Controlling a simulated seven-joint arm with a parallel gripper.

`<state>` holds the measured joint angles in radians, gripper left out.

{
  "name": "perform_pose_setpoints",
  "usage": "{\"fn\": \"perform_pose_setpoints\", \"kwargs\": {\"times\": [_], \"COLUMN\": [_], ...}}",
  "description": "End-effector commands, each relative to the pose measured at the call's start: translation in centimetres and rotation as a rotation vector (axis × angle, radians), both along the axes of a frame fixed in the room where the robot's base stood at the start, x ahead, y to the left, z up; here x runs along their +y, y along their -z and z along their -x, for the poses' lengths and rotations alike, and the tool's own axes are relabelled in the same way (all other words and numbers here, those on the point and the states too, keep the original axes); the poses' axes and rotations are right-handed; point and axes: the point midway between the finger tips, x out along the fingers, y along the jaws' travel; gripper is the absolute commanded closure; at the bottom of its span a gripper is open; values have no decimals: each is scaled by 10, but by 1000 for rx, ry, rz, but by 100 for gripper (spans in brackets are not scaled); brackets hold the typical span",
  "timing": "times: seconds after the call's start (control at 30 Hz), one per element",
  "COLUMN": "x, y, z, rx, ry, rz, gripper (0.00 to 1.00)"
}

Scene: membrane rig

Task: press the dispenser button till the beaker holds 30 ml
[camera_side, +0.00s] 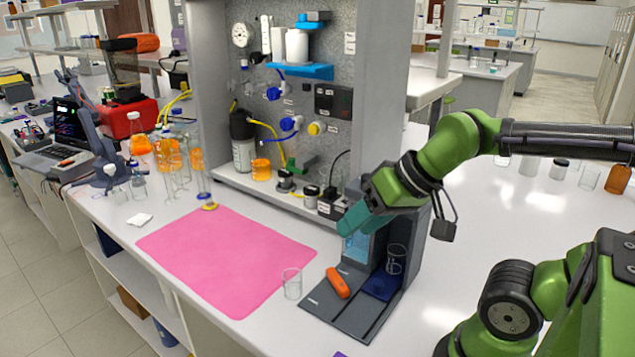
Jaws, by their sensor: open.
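The dispenser (418,243) is a dark grey stand with a flat base and a lit blue panel (355,247). A clear beaker (396,262) stands on the dark blue pad of its base; I cannot make out any liquid level in it. A second clear beaker (291,284) stands on the bench, left of the base, and looks empty. My gripper (350,222), with teal fingers, is open and empty at the dispenser's upper front, left of and higher than the beaker on the pad. It covers part of the dispenser. I cannot make out the button or any contact.
An orange object (337,283) lies on the left part of the dispenser base. A pink mat (225,258) lies left of it, mostly clear. A panel with valves and tubes (300,105) stands behind. Glassware with orange liquid (168,155) crowds the left bench.

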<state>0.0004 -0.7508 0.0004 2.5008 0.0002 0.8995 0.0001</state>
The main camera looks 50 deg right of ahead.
Motion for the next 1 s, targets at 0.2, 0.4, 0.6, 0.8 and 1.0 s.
{"fn": "perform_pose_setpoints", "kwargs": {"times": [0.2,0.4,0.6,0.8,1.0], "x": [0,0,0,0,0], "y": [0,0,0,0,0], "z": [0,0,0,0,0], "rx": [0,1,1,1,1], "ry": [0,0,0,0,0], "rz": [0,0,0,0,0], "gripper": [88,100,100,100,100]}}
